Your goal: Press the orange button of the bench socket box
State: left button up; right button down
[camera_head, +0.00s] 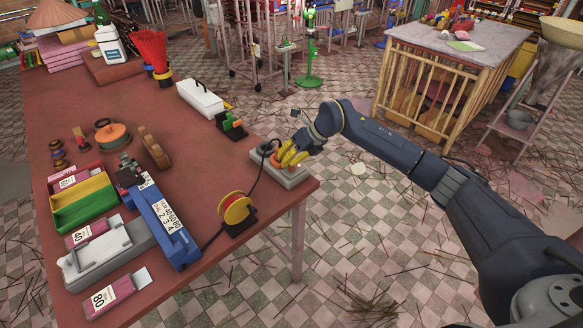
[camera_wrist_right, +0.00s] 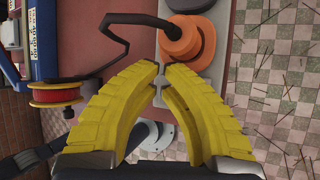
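The bench socket box (camera_head: 291,182) is a low grey box at the right corner of the red-brown bench. Its round orange button (camera_wrist_right: 188,40) stands up from the box in the right wrist view, just beyond my fingertips. My right gripper (camera_head: 279,163) has yellow ribbed fingers and is over the box in the head view. In the right wrist view its fingertips (camera_wrist_right: 161,74) nearly meet, with only a thin gap and nothing held. I cannot tell whether they touch the button. The fingers hide part of the box. My left gripper is not in view.
A dark cable runs from the box towards a yellow-and-red reel (camera_head: 237,211). A blue device (camera_head: 168,226), coloured trays and cartons fill the bench's left part. The bench centre is clear.

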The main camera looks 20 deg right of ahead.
jog(key=shift+f, duration=0.2)
dwell(0.5)
jog(key=shift+f, duration=0.25)
jog(key=shift+r, duration=0.55)
dwell(0.4)
notch_tip(320, 180, up, 6)
jog(key=shift+f, duration=0.1)
dwell(0.6)
